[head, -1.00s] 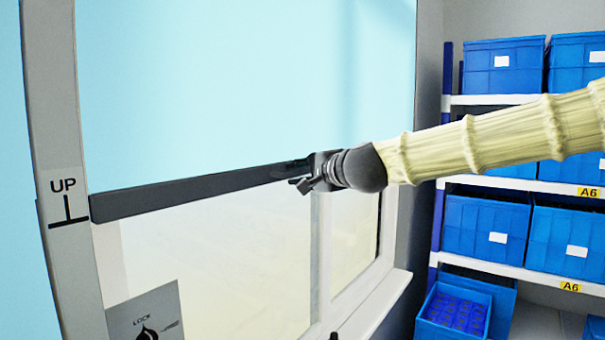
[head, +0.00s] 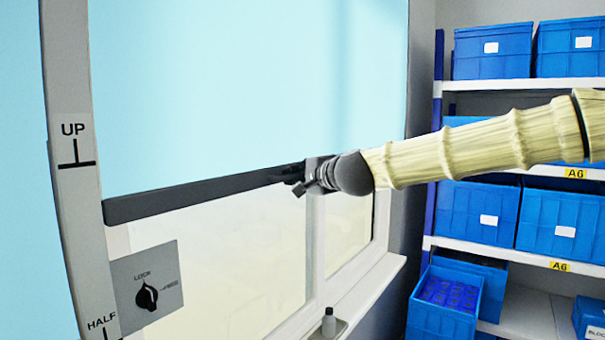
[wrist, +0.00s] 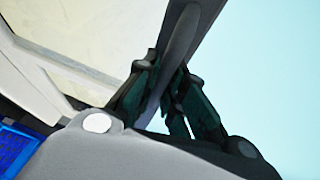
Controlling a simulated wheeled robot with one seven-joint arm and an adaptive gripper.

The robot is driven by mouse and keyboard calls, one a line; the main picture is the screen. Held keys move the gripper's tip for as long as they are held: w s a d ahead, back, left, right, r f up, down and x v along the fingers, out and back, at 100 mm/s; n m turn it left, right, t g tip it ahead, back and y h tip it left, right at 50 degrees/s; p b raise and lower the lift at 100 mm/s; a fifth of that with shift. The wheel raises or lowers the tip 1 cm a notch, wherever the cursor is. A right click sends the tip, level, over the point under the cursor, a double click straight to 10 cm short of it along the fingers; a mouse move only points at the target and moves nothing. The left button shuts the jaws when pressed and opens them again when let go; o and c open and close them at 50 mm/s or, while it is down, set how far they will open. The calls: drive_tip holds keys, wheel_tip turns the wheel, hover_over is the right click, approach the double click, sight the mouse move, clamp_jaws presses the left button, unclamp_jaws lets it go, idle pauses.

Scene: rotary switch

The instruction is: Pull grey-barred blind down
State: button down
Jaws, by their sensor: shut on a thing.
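The light blue blind (head: 230,90) covers the upper part of the window, with a dark grey bar (head: 200,200) along its lower edge. The bar's left end is below the UP mark (head: 76,145) and well above the HALF mark (head: 103,326) on the grey side frame. My gripper (head: 304,178) is shut on the bar near its right end in the head view. In the wrist view, the bar (wrist: 186,38) runs between the fingers (wrist: 167,88); the fingertips are partly hidden.
A grey plate (head: 171,262) with a black rotary knob (head: 147,296), labelled LOCK, is below the bar at left. Shelves with blue crates (head: 476,215) stand at right. Clear window pane lies below the bar.

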wheel_tip(320, 180, down, 50)
drive_tip(key=b, duration=3.2)
drive_tip(key=shift+f, duration=0.1)
drive_tip(key=c, duration=1.5)
unclamp_jaws()
drive_tip(key=shift+s, duration=0.1)
drive_tip(key=v, duration=1.2)
